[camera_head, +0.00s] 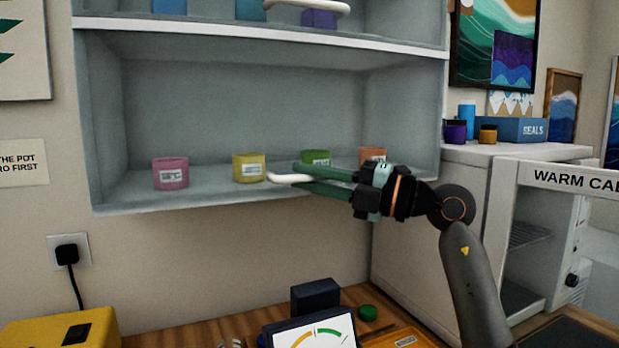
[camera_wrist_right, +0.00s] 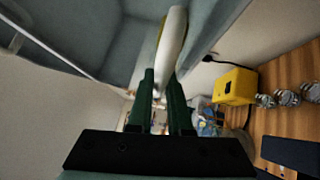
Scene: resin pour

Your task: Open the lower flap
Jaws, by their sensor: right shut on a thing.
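The lower compartment of the wall cabinet (camera_head: 260,196) shows its inside, with jars on its floor. The lower flap's panel cannot be made out clearly; it looks see-through, and I cannot tell how far it is raised. A white bar handle (camera_head: 287,178) lies at the compartment's front lower edge. My right gripper (camera_head: 297,180) reaches in from the right, its green fingers shut on the handle. In the right wrist view the white handle (camera_wrist_right: 174,38) runs up from between the fingertips (camera_wrist_right: 161,78). The handle's gripped part is hidden by the fingers. My left gripper is not in view.
Pink (camera_head: 171,174), yellow (camera_head: 249,168), green (camera_head: 316,158) and orange (camera_head: 372,155) jars stand inside. Another white handle (camera_head: 318,7) crosses the upper compartment. Below are a gauge display (camera_head: 310,332) and a yellow box (camera_head: 60,330). A warm cabinet (camera_head: 540,240) stands right.

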